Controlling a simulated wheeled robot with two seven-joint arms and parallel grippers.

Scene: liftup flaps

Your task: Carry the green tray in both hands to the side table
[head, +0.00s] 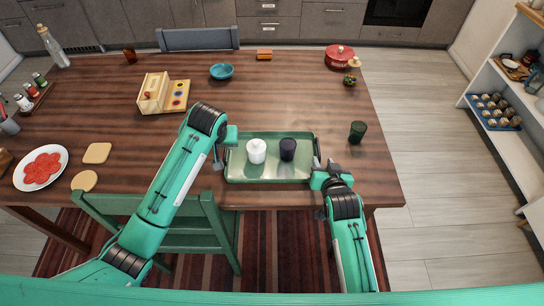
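The green tray (270,173) lies near the front edge of the wooden dining table (300,92). A white cup (256,151) and a dark cup (288,149) stand upright on it. My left gripper (222,158) is at the tray's left edge, and my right gripper (321,168) is at its right edge, near the front corner. The fingers are small and partly hidden by my arms, so I cannot tell whether either is shut on the rim. I cannot make out a side table in this view.
A dark green cup (357,132) stands right of the tray. A wooden toy box (155,92), blue bowl (221,71) and red pot (339,56) sit further back. A green chair (187,243) stands at the front. Floor is clear towards the white shelf (503,75).

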